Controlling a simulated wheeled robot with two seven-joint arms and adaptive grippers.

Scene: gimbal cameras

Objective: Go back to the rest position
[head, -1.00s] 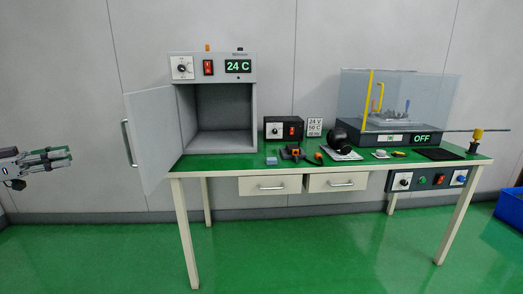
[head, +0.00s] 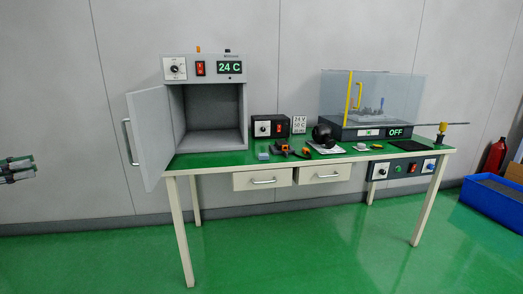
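My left gripper (head: 18,169) shows at the far left edge of the head view, in front of the grey wall. Only its finger ends are in the picture; the rest is cut off. Its fingers look close together, but I cannot tell whether they are shut, and no held object shows. It is apart from the table and from the oven's open door. My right gripper is not in view.
A grey oven (head: 208,68) with its door (head: 150,138) swung open stands on the green-topped table (head: 230,160). A clear-walled box (head: 385,95) stands at the right. A blue crate (head: 495,207) and red extinguisher (head: 495,156) are at far right. Green floor in front is clear.

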